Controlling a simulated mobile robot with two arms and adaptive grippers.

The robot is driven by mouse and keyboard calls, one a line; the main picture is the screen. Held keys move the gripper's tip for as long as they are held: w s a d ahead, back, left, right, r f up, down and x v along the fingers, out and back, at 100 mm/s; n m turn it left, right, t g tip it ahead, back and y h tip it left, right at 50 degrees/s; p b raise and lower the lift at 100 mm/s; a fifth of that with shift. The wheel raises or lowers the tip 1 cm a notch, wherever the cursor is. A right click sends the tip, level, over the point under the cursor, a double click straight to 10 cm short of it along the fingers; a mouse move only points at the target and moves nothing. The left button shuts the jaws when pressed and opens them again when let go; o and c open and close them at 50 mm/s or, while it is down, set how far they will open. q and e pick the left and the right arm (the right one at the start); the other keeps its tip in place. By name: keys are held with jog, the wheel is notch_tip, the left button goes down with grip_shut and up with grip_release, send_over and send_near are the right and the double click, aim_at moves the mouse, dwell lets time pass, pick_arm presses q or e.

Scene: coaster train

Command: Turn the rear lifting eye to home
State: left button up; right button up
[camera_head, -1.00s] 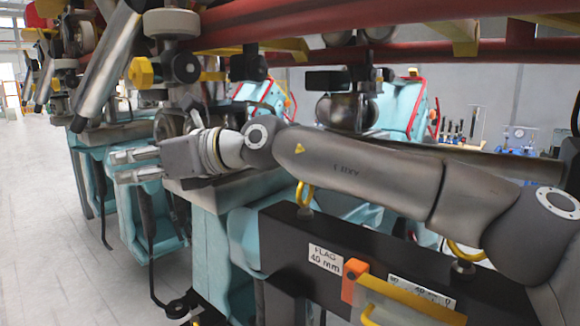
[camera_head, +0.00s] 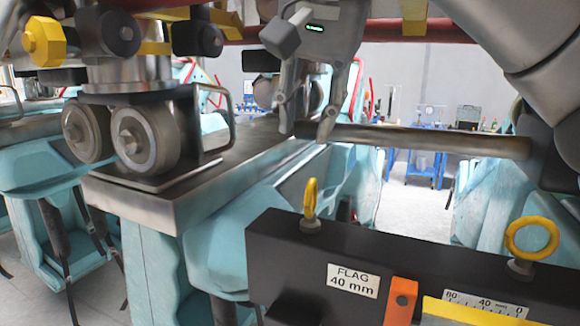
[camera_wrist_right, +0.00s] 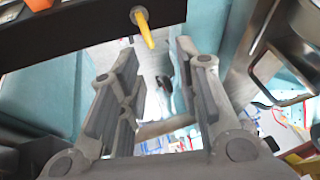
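Two yellow lifting eyes stand on the black beam (camera_head: 400,262). The left eye (camera_head: 311,199) looks narrow, nearly edge-on. The right eye (camera_head: 532,238) shows as a wide open ring. I cannot tell which is the rear one. My right gripper (camera_head: 305,132) hangs fingers-down above and beyond the left eye, apart from it. In the right wrist view its fingers (camera_wrist_right: 155,75) are spread with nothing between them. A yellow eye (camera_wrist_right: 144,28) shows there edge-on, ahead of the fingertips. My left gripper is not in view.
An orange block (camera_head: 401,300) and a yellow part (camera_head: 470,312) with a scale sit on the beam's front, by a "FLAG 40 mm" label (camera_head: 353,281). A wheel assembly (camera_head: 135,140) stands at left. A dark bar (camera_head: 430,140) runs behind the beam. Red rails (camera_head: 400,30) cross overhead.

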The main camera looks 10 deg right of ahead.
aim_at(313, 182)
jog(key=x, duration=0.2)
jog(key=d+p+x, duration=0.1)
jog(key=x, duration=0.5)
jog(key=shift+d+f, duration=0.2)
jog(key=shift+d, duration=0.05)
jog(key=shift+w+d+f+p, duration=0.15)
jog(key=shift+f+p, duration=0.2)
jog(key=shift+f, duration=0.45)
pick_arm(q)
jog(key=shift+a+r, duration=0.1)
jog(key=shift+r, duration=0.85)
